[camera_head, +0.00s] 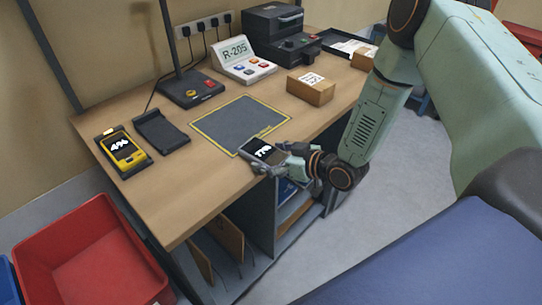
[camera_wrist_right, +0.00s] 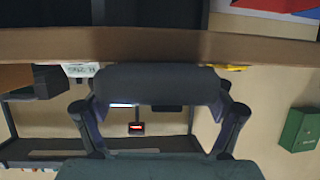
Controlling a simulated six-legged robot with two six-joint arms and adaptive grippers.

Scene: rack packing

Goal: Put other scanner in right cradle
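A yellow scanner (camera_head: 123,147) with a "4%" display sits in the left cradle (camera_head: 107,133) at the desk's left end. The right cradle (camera_head: 163,131), dark and empty, stands just right of it. My right gripper (camera_head: 277,156) is shut on the other scanner (camera_head: 258,150), a dark one with a lit display whose figures are hard to read. In the right wrist view the scanner (camera_wrist_right: 155,83) spans the space between both fingers. My left gripper is not in view.
A yellow-edged grey mat (camera_head: 240,122) lies mid-desk. Behind it are a lamp base (camera_head: 192,90), an R-205 display unit (camera_head: 243,62) and a black printer (camera_head: 278,32). A cardboard box (camera_head: 311,89) stands right. A red bin (camera_head: 85,255) is below left.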

